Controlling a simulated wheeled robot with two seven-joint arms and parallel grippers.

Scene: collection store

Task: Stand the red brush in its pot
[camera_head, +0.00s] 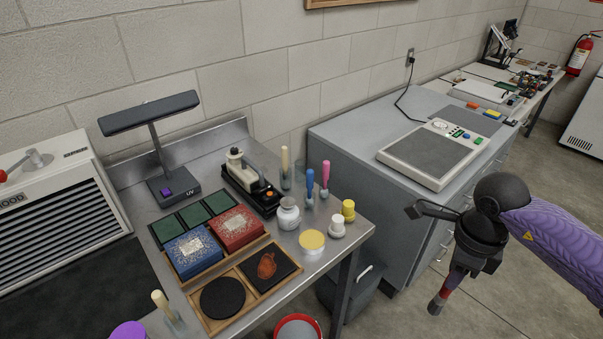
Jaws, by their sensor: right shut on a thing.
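My right gripper (468,264) hangs over the floor to the right of the steel bench, in front of the grey cabinet. It is shut on a slim thing with red on it, apparently the red brush (440,297), which tilts down and left, clear of any surface. Brushes with cream, blue (309,182) and pink (325,174) handles stand in small clear pots at the back right of the bench. Another cream-handled brush (161,301) stands in a clear pot at the front. I cannot tell which pot belongs to the red brush. My left gripper is out of view.
The steel bench (350,234) also holds a white jar (288,214), a yellow-lidded tub (312,241), small bottles, a UV lamp (150,114) and a wooden tray (236,322). A red-rimmed bin (299,328) stands below. The floor at right is clear.

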